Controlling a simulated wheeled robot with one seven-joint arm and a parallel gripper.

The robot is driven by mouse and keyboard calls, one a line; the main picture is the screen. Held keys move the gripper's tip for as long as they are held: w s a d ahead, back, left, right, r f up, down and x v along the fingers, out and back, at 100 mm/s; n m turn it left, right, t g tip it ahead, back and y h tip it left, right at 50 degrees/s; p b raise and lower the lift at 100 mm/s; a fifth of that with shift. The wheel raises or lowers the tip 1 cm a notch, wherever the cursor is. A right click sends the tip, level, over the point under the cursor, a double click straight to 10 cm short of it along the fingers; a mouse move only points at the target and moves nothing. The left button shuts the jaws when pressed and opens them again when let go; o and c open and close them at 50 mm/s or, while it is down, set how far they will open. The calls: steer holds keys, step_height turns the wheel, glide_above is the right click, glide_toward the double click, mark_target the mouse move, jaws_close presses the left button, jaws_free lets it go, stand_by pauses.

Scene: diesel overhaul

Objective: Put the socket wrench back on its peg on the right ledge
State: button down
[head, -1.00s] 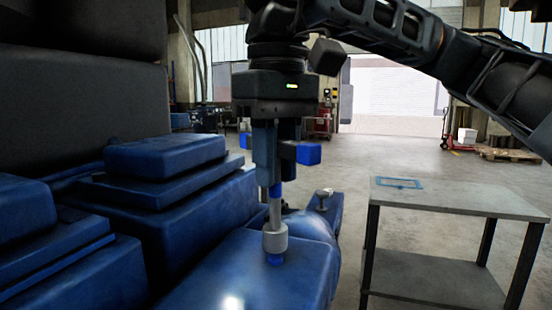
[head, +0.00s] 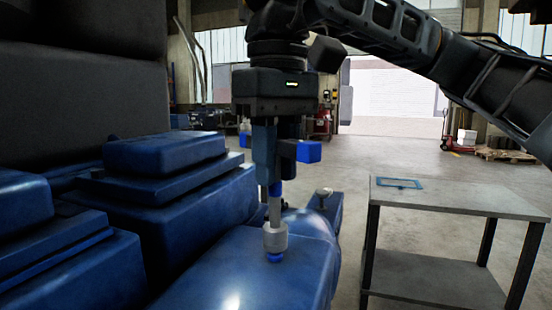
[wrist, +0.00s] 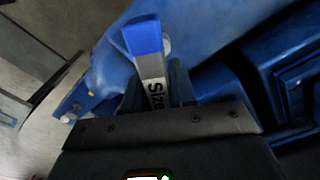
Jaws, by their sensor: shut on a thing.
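The socket wrench has a blue handle end (head: 308,151) and a grey shaft with a wide grey socket (head: 275,238) hanging upright below. My gripper (head: 275,182) is shut on it, above the blue engine ledge (head: 245,270). A small blue piece (head: 275,257) shows right under the socket; I cannot tell whether it is the peg or part of the wrench. In the wrist view the wrench's blue end (wrist: 145,37) and its "Size" label stick out between my gripper's fingers (wrist: 155,88).
Stepped blue engine blocks (head: 165,155) rise close on the left. A metal knob (head: 324,193) stands on the blue part just behind the wrench. A grey table (head: 455,195) with a blue outline on top stands at right. The floor between is free.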

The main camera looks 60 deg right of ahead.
steer(key=shift+f+b, duration=0.8)
steer(key=shift+f, duration=0.2)
steer(key=shift+c, duration=1.4)
jaws_free()
steer(key=shift+r, duration=0.1)
steer(key=shift+r+p, duration=2.7)
steer(key=shift+r, duration=1.8)
